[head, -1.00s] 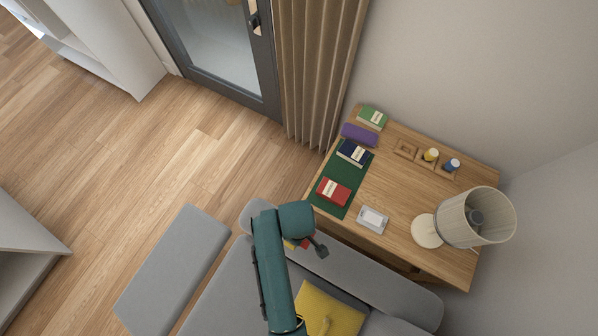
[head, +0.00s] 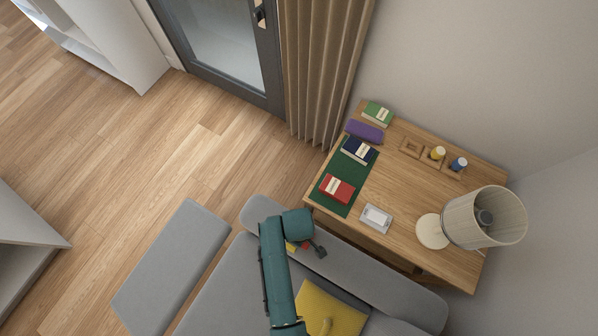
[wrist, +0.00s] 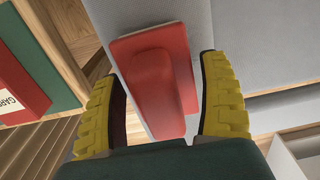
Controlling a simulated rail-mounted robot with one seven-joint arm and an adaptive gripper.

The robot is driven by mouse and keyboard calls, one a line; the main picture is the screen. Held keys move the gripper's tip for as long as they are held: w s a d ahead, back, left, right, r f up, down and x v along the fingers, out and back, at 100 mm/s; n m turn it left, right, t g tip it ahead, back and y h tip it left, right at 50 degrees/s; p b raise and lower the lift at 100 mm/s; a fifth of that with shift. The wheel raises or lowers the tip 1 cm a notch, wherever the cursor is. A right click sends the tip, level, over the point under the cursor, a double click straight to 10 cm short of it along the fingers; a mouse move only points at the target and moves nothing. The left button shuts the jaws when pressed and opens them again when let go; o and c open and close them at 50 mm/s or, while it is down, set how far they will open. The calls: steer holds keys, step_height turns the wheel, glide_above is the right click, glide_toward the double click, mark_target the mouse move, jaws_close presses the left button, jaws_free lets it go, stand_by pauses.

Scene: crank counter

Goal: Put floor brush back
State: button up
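A red object with a raised grip on a flat base (wrist: 158,75) shows in the wrist view against the grey sofa fabric; I take it to be the floor brush, though no bristles show. My gripper (wrist: 162,105) has its two yellow fingers apart, one on each side of the red object, with gaps visible between them and it. In the head view my gripper (head: 297,246) is mostly hidden under my teal arm, above the sofa close to the desk.
A yellow cushion (head: 330,308) lies on the grey sofa (head: 230,290).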

steer(key=shift+o, duration=0.9)
step_height(320, 180, up, 12)
steer(key=p, duration=0.2)
steer(key=shift+w+p, duration=0.1)
steer(key=shift+p, duration=0.3)
steer(key=w+d+r+m+t, duration=0.1)
steer(key=w+r+m+t, duration=0.1)
steer(key=w+r+t, duration=0.5)
steer(key=w+r+m+t, duration=0.15)
steer(key=w+r, duration=0.25)
steer(key=r, duration=0.8)
steer(key=w+d+r+m+t, duration=0.1)
steer(key=w+r+m+t, duration=0.2)
steer(key=w+r, duration=0.45)
steer(key=s+d+r+m+t, duration=0.1)
steer(key=s+r+t, duration=0.2)
steer(key=r, duration=0.7)
steer(key=s+d+r+m+t, duration=0.2)
steer(key=s+r+t, duration=0.1)
steer(key=r, duration=0.7)
steer(key=s+d+r+m+t, duration=0.1)
steer(key=s+r+m+t, duration=0.1)
steer(key=r, duration=0.9)
steer(key=s+t, duration=0.1)
steer(key=t, duration=0.1)
steer(key=shift+d+t, duration=0.25)
steer(key=shift+t, duration=0.1)
steer(key=shift+s+m, duration=0.1)
steer(key=shift+m, duration=0.15)
